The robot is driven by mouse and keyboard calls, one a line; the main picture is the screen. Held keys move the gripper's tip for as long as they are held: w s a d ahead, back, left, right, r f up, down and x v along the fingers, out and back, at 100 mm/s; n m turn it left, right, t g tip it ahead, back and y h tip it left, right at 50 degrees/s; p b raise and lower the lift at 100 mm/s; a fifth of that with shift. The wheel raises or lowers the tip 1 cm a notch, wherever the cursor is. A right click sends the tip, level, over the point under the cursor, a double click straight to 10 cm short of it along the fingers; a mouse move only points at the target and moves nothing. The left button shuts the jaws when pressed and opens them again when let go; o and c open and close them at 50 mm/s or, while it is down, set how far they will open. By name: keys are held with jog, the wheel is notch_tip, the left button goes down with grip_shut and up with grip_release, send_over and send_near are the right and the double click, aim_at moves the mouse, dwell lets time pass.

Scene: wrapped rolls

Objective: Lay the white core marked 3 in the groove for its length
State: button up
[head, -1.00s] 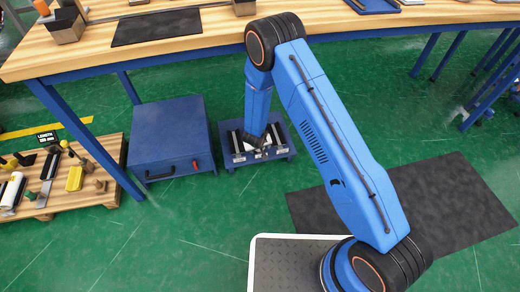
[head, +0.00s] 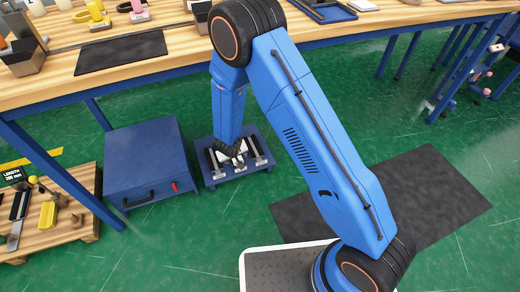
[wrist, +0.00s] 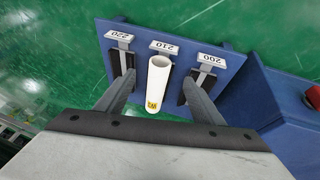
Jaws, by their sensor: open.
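The white core (wrist: 157,85) is a plain tube with a yellow tag at its near end; the mark on the tag is too small to read surely. In the wrist view it lines up with the middle groove, labelled 210 (wrist: 164,46). I cannot tell whether it rests fully in that groove. My gripper (wrist: 157,80) is open, with one finger on each side of the core and a gap to both. The grooves labelled 220 (wrist: 118,36) and 200 (wrist: 212,60) flank it and look empty. The blue grooved rack (head: 210,178) stands on the floor, partly hidden by my arm.
A blue cabinet (head: 150,160) stands just left of the rack. A wooden pallet (head: 75,232) with tools and a length display (head: 14,175) lies further left. The workbench (head: 180,55) runs behind. A dark mat (head: 400,195) lies on open green floor at right.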

jog(key=d+r+y, duration=0.2)
jog(key=d+r, duration=0.1)
jog(key=r, duration=1.1)
jog(key=d+r+y, duration=0.2)
jog(key=d+r, duration=0.1)
jog(key=r, duration=1.2)
jog(key=s+d+r, duration=0.9)
jog(key=r, duration=0.3)
jog(key=s+d+r+m+h, duration=0.1)
jog(key=s+d+r, duration=0.3)
jog(key=s+d, duration=0.5)
jog(key=s+d+r+m+h, duration=0.2)
jog(key=s+d, duration=0.7)
jog(key=s, duration=0.7)
jog(key=shift+s+d+r+m, duration=0.15)
jog(key=shift+s+r+m, duration=0.2)
jog(key=shift+r, duration=0.5)
jog(key=shift+c, duration=0.6)
